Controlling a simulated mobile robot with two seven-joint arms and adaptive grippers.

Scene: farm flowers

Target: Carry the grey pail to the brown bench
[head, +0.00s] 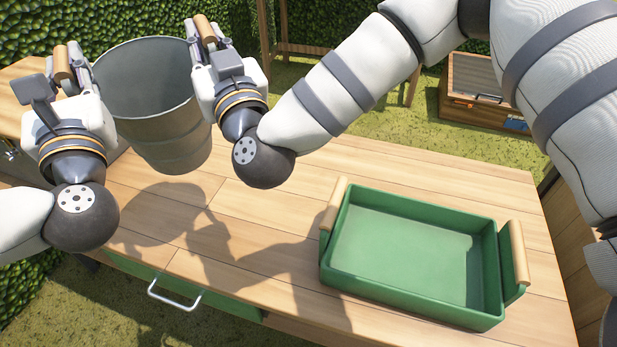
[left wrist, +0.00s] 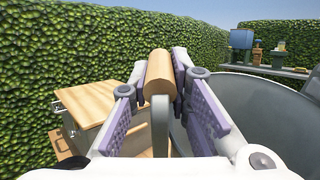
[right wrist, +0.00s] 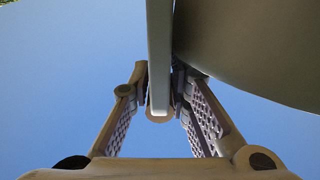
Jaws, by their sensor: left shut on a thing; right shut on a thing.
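The grey pail (head: 150,95) hangs upright between my two grippers, above the left part of the wooden worktop, with its shadow below. My left gripper (head: 62,65) is shut on its left wooden handle, which also shows in the left wrist view (left wrist: 159,75), with the grey pail wall (left wrist: 255,100) to the right. My right gripper (head: 204,32) is shut on the right handle. In the right wrist view the pail (right wrist: 260,45) is seen from below. I cannot tell for certain which wooden piece is the brown bench.
A green tray (head: 410,245) with wooden handles stands on the right part of the wooden worktop (head: 265,205). A wooden chest (head: 475,80) stands on the grass behind. A wooden frame (head: 300,48) is at the back. A hedge (head: 110,22) closes the far side.

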